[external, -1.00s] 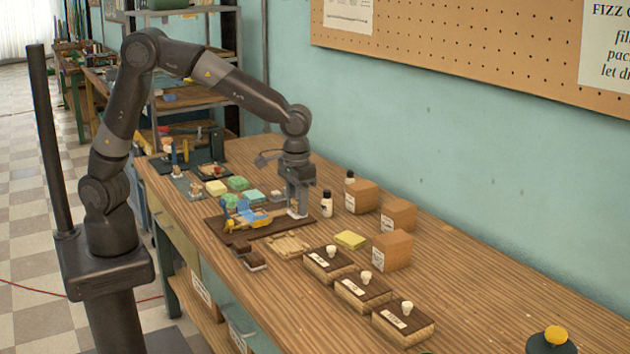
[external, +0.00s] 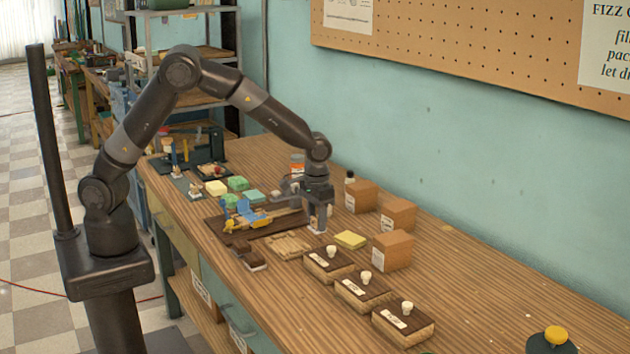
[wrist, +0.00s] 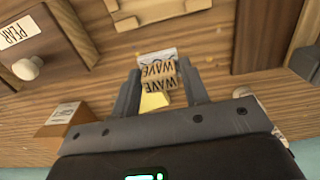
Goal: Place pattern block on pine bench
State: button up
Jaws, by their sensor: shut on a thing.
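My gripper (external: 318,226) is shut on a small pattern block, which has a pale end and "WAVE" lettering in the wrist view (wrist: 157,72). The block sits between both fingertips there. In the external view only its pale lower end (external: 317,232) shows, low over the wooden pine bench (external: 480,290). I cannot tell whether it touches the bench top. The gripper points down, just right of the dark board (external: 262,233) and behind the slatted wooden rack (external: 289,246).
Lidded wooden boxes with white knobs (external: 367,288) stand in front to the right. A yellow slab (external: 350,240) and brown boxes (external: 392,250) are close on the right. A blue and yellow tool (external: 243,217) lies on the dark board. The bench's right front has free room.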

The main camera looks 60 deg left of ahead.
aim_at(316, 228)
jog(key=shift+f, duration=1.85)
jog(key=shift+f, duration=0.1)
jog(key=o, duration=1)
jog(key=shift+c, duration=0.2)
